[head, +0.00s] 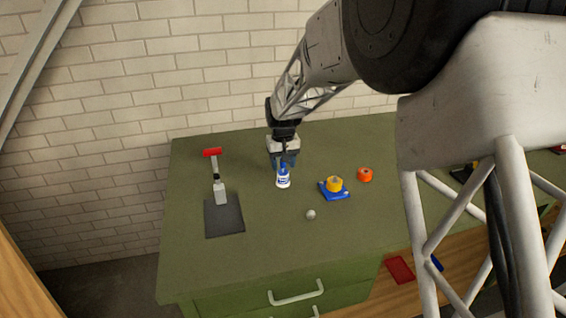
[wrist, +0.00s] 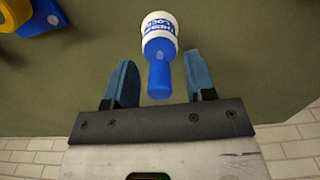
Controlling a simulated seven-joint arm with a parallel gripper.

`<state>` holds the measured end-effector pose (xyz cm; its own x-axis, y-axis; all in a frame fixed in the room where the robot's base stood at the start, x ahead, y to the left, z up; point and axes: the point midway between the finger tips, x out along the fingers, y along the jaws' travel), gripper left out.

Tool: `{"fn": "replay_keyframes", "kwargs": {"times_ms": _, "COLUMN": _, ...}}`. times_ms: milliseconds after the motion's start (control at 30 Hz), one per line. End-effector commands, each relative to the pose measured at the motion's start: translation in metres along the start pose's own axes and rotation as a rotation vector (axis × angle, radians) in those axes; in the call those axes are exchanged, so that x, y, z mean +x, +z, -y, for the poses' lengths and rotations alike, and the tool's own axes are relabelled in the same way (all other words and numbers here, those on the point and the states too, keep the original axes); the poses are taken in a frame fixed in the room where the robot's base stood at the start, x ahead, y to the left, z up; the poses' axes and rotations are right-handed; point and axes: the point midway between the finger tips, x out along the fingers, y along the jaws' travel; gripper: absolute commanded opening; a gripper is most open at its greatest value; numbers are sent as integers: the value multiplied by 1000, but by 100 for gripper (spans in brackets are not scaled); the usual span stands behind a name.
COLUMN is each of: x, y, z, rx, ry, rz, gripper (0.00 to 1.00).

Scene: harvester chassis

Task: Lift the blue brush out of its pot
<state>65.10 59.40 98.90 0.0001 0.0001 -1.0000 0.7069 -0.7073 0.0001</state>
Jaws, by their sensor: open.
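The pot (head: 283,182) is small and white with blue lettering, standing upright on the green bench top. In the wrist view, the pot (wrist: 160,24) is at the top centre. The blue brush (wrist: 159,77) sticks out of it, its handle end pointing toward my gripper (wrist: 160,82). The fingers are open, one on each side of the handle, with a visible gap on both sides. In the head view, my gripper (head: 284,159) is directly above the pot, and its fingers largely hide the brush. The brush's lower end is hidden inside the pot.
The brick wall (head: 190,75) stands behind the bench (head: 255,245).

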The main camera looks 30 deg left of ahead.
Motion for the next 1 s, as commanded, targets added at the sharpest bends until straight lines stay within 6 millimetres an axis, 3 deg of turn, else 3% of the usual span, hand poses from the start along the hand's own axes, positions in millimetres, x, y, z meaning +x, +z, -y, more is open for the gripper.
{"fn": "replay_keyframes", "kwargs": {"times_ms": 700, "x": -2, "y": 0, "z": 0, "rx": 0, "ry": 0, "rz": 0, "gripper": 50}}
{"fn": "replay_keyframes", "kwargs": {"times_ms": 1000, "x": -2, "y": 0, "z": 0, "rx": 0, "ry": 0, "rz": 0, "gripper": 6}}
